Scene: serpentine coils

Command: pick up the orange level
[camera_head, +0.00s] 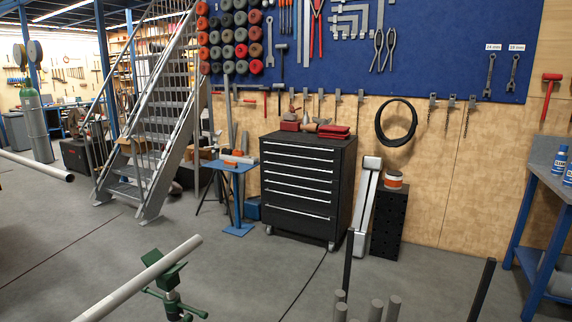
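A small orange item (231,164), which looks like the orange level, lies on top of a blue stand (240,170) left of the black tool cabinet. It is too small in the picture to make out its details. A pale grey piece lies right behind it on the same top. My gripper is not in view, and nothing is seen touching the orange item.
The black drawer cabinet (302,185) stands right of the blue stand, and a metal staircase (160,120) left of it. A grey pipe (140,280) on a green pipe stand (170,275) and several upright bars (376,310) are in the foreground. Grey floor between is clear.

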